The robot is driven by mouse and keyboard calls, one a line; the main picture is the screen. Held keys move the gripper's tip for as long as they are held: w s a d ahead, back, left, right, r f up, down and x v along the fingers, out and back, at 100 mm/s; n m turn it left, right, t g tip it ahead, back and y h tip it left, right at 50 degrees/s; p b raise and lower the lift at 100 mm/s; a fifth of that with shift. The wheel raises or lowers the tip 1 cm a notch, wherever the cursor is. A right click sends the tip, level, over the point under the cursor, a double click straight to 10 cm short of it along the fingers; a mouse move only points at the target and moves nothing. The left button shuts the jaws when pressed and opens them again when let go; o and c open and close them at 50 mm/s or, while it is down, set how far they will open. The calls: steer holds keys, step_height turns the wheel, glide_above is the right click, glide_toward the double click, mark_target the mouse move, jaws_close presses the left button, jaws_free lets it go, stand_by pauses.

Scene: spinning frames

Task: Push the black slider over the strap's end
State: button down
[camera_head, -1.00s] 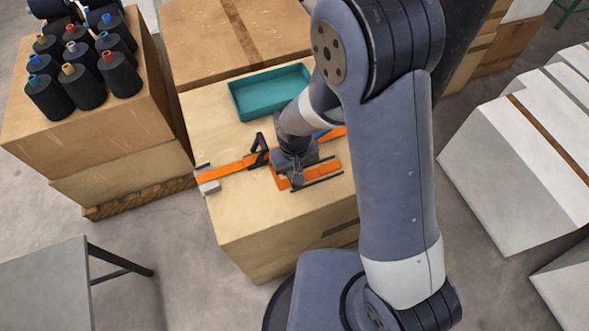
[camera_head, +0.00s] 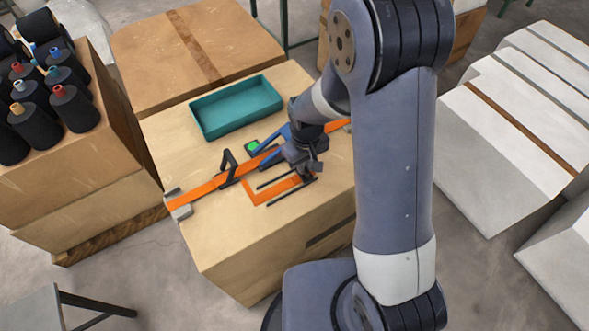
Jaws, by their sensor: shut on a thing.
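The orange strap (camera_head: 205,187) runs slantwise across the top of the box, and its far part shows again right of my gripper (camera_head: 345,124). A black angled piece (camera_head: 229,165) stands at the strap left of my gripper. My gripper (camera_head: 312,170) is low over the right part of the box top, beside the strap. It is shut on a small dark piece, mostly hidden by the fingers; I cannot tell if it is the black slider. An orange outline (camera_head: 262,193) with thin black bars (camera_head: 290,193) lies just in front.
A blue part (camera_head: 268,142) and a green round spot (camera_head: 253,147) sit behind the strap. A grey block (camera_head: 179,205) is at the strap's left end. A teal tray (camera_head: 237,107) stands at the back. Black spools (camera_head: 75,108) stand on boxes at left.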

steer(key=shift+w+d, duration=0.1)
steer(key=c, duration=1.5)
jaws_free()
steer(key=shift+d, duration=0.1)
step_height(320, 180, up, 11)
steer(key=shift+f+b, duration=0.1)
steer(key=shift+b, duration=0.2)
step_height(320, 180, down, 11)
steer(key=shift+r+p, duration=0.1)
steer(key=shift+p, duration=0.2)
steer(key=shift+a, duration=0.25)
